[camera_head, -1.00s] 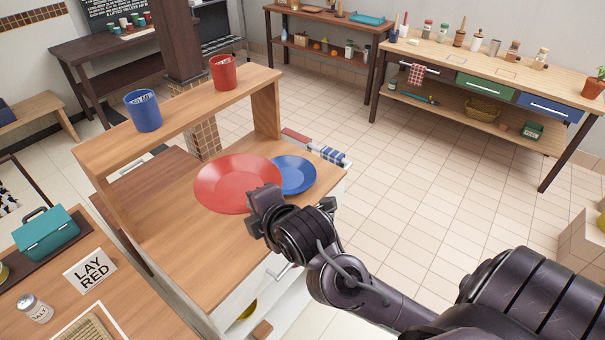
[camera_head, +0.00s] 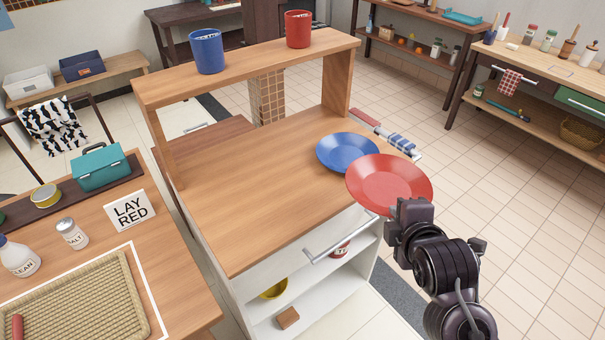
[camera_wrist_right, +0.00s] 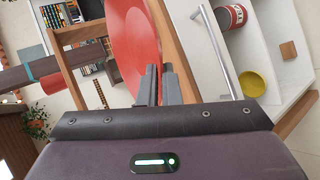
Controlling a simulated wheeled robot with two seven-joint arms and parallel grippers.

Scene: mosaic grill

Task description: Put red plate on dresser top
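The red plate (camera_head: 390,182) is round and is at the front right corner of the wooden dresser top (camera_head: 250,185), sticking out past its edge. It appears raised and overlaps the view of the blue plate (camera_head: 347,150), which lies on the dresser top. My right gripper (camera_head: 411,210) is at the red plate's near rim. In the right wrist view, its two fingers (camera_wrist_right: 158,85) are close together with the red plate's rim (camera_wrist_right: 132,45) between them. My left gripper is in neither view.
A raised shelf (camera_head: 250,66) along the back of the dresser holds a blue mug (camera_head: 206,52) and a red mug (camera_head: 298,30). The dresser top's middle and left are clear.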

